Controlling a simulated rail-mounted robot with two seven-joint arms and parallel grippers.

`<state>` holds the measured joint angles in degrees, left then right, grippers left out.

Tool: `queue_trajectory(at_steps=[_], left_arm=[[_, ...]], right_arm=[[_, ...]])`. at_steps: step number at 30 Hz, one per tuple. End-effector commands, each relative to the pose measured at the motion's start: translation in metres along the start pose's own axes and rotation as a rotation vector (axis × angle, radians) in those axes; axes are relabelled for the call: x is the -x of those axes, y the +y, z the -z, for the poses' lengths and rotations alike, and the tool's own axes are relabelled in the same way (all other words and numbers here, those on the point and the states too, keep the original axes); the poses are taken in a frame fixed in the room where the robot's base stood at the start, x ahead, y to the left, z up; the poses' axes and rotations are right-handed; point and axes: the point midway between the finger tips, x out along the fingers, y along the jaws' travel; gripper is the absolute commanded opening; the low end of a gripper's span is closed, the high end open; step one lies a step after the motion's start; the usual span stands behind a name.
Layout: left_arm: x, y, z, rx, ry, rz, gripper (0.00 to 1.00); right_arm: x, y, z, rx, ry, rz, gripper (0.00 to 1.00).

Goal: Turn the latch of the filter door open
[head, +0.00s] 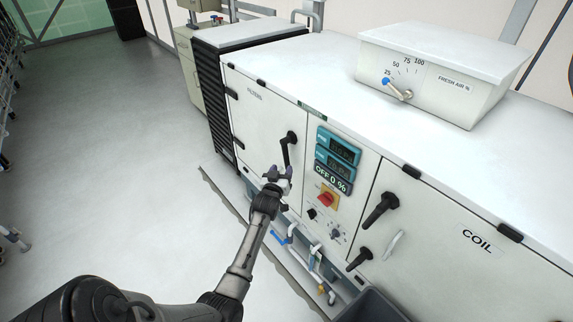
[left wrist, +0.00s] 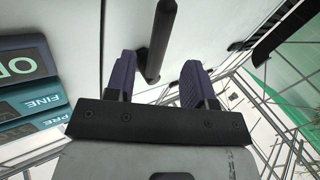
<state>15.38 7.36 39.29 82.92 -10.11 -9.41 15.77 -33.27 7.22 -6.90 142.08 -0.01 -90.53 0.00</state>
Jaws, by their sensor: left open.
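The filter door (head: 256,122) is the pale panel marked FILTERS at the left of the white unit, and it looks closed. Its latch (head: 289,144) is a black handle near the door's right edge, hanging roughly downward. My left gripper (head: 278,173) is open at the lower end of the latch. In the left wrist view the latch (left wrist: 164,30) stands between and beyond the two fingers of my left gripper (left wrist: 158,68), with visible room on both sides. Whether a finger touches it I cannot tell. My right gripper is not in view.
Right of the latch are blue displays (head: 336,152), a red and yellow switch (head: 327,198) and the coil door (head: 450,245) with black handles. Pipes with a blue valve (head: 279,237) run below. A dark bin (head: 372,306) stands at the bottom. The floor at left is clear.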

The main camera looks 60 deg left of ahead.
Motion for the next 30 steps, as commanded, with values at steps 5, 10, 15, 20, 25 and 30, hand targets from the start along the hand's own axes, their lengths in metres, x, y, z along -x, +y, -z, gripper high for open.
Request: queue_trajectory(at_steps=[5, 10, 15, 20, 25, 30], left_arm=[[-0.031, 0.0, -0.003, 0.0, 0.001, 0.0, 0.49], [-0.05, 0.0, -0.002, 0.0, 0.0, 0.0, 0.49], [-0.06, 0.0, -0.001, 0.001, -0.001, 0.0, 0.49], [-0.064, 0.0, 0.0, 0.0, 0.0, 0.0, 0.49], [-0.064, 0.0, 0.0, 0.0, -0.001, 0.0, 0.49], [-0.064, 0.0, 0.0, 0.0, -0.001, 0.0, 0.39]], right_arm=[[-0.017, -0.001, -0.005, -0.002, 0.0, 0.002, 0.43], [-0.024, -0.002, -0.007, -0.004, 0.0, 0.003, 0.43], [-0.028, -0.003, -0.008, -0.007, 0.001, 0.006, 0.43], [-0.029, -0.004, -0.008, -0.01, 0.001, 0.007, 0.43], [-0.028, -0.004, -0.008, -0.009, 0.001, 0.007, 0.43], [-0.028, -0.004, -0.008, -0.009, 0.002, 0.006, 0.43]])
